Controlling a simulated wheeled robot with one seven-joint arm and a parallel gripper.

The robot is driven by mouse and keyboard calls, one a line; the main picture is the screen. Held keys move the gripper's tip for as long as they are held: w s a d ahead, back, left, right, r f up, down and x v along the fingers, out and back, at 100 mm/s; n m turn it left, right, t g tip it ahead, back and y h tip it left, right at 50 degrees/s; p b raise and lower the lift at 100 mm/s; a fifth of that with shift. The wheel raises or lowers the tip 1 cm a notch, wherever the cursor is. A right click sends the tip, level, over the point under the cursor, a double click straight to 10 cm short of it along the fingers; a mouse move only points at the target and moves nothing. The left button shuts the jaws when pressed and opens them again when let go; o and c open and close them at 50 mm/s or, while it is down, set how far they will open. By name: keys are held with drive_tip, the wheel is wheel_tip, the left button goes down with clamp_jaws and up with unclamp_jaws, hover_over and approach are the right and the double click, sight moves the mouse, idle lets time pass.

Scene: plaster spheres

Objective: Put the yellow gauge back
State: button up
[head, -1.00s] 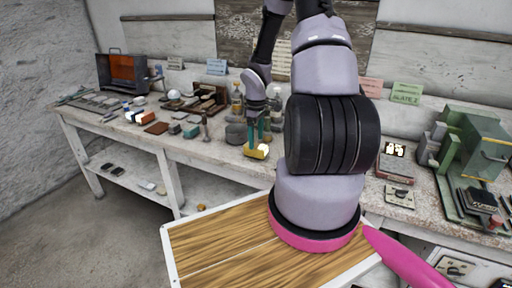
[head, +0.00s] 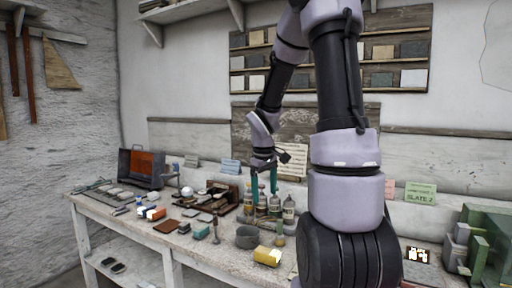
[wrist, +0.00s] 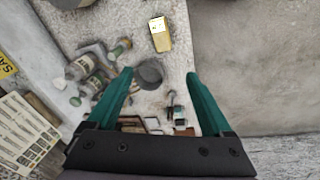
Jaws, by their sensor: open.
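The yellow gauge (head: 268,256) lies on the bench near its front edge, to the right of a grey round pot (head: 247,237). In the wrist view the yellow gauge (wrist: 160,36) shows beyond my fingertips, clear of both, with a pale or shiny end. My gripper (head: 264,190) is raised above the bench, in front of the bottles. Its two green fingers are spread wide and empty, as the wrist view of my gripper (wrist: 161,75) shows. The pot (wrist: 149,73) appears between the fingertips, below them.
Several bottles (head: 274,206) stand behind the pot. A wooden rack (head: 219,195), small blocks and an open case (head: 141,167) with an orange inside fill the bench to the left. A green machine (head: 490,240) stands far right.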

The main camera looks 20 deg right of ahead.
drive_tip(key=s+a+r+m+t+y, duration=0.1)
drive_tip(key=s+a+r+m, duration=0.3)
drive_tip(key=s+r, duration=0.4)
drive_tip(key=s+a+r+m+t+y, duration=0.2)
drive_tip(key=s+a+r+m+t, duration=0.1)
drive_tip(key=s+a+r, duration=0.3)
wheel_tip(320, 180, up, 5)
drive_tip(key=shift+s+a+f+m+t, duration=0.1)
drive_tip(key=shift+s+a+m+t, duration=0.25)
drive_tip(key=shift+s+t, duration=0.65)
drive_tip(key=shift+s+d, duration=0.1)
drive_tip(key=shift+s, duration=0.15)
